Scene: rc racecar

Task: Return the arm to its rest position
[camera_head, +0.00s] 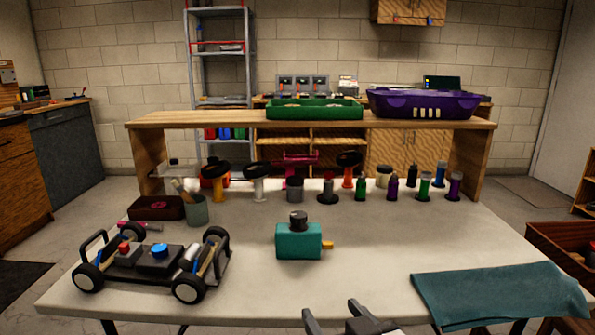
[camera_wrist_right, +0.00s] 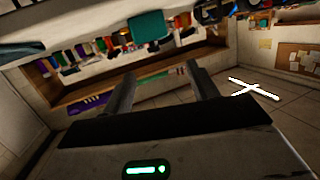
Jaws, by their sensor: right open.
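My right gripper (camera_head: 333,316) shows at the bottom edge of the head view, by the near edge of the white table (camera_head: 375,235). Its fingers are spread apart, with nothing between them. In the right wrist view the two fingers (camera_wrist_right: 157,92) also stand apart and empty. An RC car chassis (camera_head: 152,262) with black wheels stands on the table at the left. A teal box with a black cap and an orange nozzle (camera_head: 299,242) stands upright near the middle, apart from the gripper. My left gripper is not in view.
A folded teal cloth (camera_head: 500,293) lies at the table's right front. Several bottles (camera_head: 393,187) and stands line the back edge. The table between the box and cloth is clear.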

